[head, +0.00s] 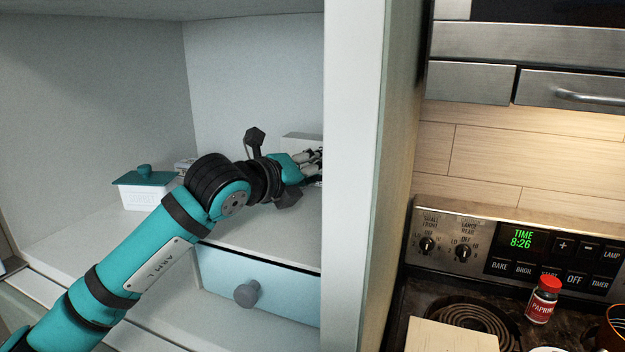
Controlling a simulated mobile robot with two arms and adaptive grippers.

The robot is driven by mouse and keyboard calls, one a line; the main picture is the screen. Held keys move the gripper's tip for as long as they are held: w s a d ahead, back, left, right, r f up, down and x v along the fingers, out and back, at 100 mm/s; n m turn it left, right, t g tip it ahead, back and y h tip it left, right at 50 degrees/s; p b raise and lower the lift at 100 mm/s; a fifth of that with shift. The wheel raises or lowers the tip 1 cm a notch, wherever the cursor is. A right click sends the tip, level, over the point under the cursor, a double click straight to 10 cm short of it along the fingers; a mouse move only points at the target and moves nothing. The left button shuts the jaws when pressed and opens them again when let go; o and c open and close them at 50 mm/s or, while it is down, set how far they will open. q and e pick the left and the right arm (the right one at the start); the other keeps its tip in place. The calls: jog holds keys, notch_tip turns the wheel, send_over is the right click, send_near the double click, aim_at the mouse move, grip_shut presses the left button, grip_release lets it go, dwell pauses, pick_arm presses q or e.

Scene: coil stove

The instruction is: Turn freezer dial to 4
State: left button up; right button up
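My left arm, teal and black, reaches from the lower left into a pale open cabinet-like compartment. My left gripper (308,164) is near the compartment's right side, partly cut off by the upright edge. A small pale block or box (303,136) shows just above and behind the gripper. I cannot tell whether the fingers touch it or whether they are open or shut. No freezer dial or number marking can be made out; the gripper and the upright edge may hide it. My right gripper is not in view.
The upright edge (352,180) stands right beside my gripper. A white dish with a teal lid (146,178) sits at the left of the shelf. Below is a light blue drawer (290,300) with a grey knob. The stove (468,212) and a paprika jar (543,300) are at right.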

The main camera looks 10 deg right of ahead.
pick_arm(q)
jog(key=m+b, duration=0.1)
jog(key=b, duration=0.2)
jog(key=m+y+b, duration=0.1)
jog(key=m+b, duration=0.1)
jog(key=b, duration=0.1)
jog(key=m+t+y+b, duration=0.1)
jog(key=b, duration=0.2)
jog(key=shift+s+d+f+m, duration=0.1)
jog(key=shift+d+f+m, duration=0.1)
jog(key=shift+m, duration=0.2)
jog(key=shift+r+m+t+y+b, duration=0.15)
jog(key=shift+m+t+y+b, duration=0.25)
jog(key=shift+m+y+b, duration=0.7)
jog(key=shift+h+b, duration=0.3)
jog(key=shift+b, duration=0.1)
jog(key=o, duration=0.9)
jog(key=shift+s+r, duration=0.1)
jog(key=v, duration=1.2)
